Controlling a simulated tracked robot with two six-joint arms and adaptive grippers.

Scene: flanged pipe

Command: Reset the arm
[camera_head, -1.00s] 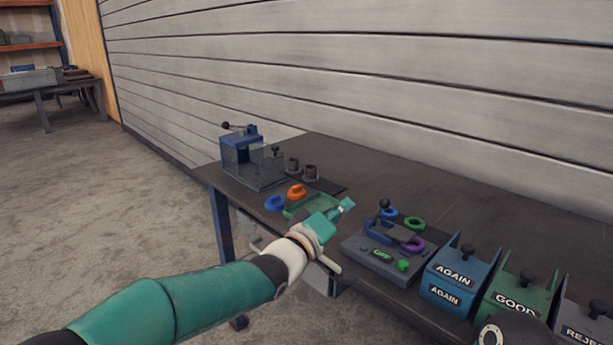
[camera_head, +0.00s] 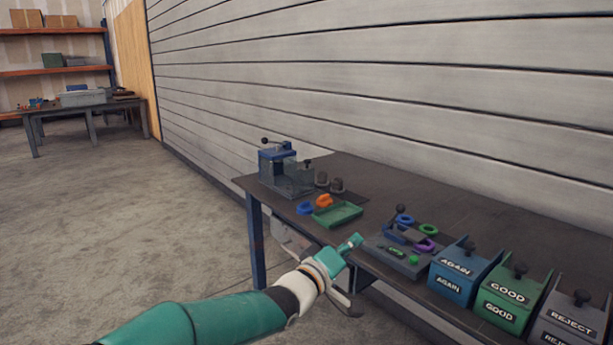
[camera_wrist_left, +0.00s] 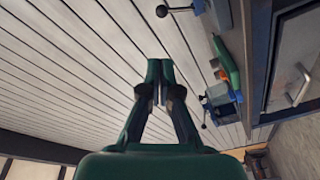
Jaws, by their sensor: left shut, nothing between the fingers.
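My left arm comes in from the lower left in the head view. Its gripper (camera_head: 350,245) is at the front edge of the dark table (camera_head: 377,181), between the green tray and the grey device with the green button. In the left wrist view the gripper (camera_wrist_left: 160,72) shows its two fingers closed together with nothing between them. The wall planks and the table's side lie behind it there. My right gripper is not in view.
On the table stand a blue fixture (camera_head: 282,168), a green tray (camera_head: 337,214), blue and orange rings, a grey device (camera_head: 397,255), and bins marked AGAIN (camera_head: 447,284), GOOD (camera_head: 507,309) and REJECT (camera_head: 568,325). Open floor lies left of the table.

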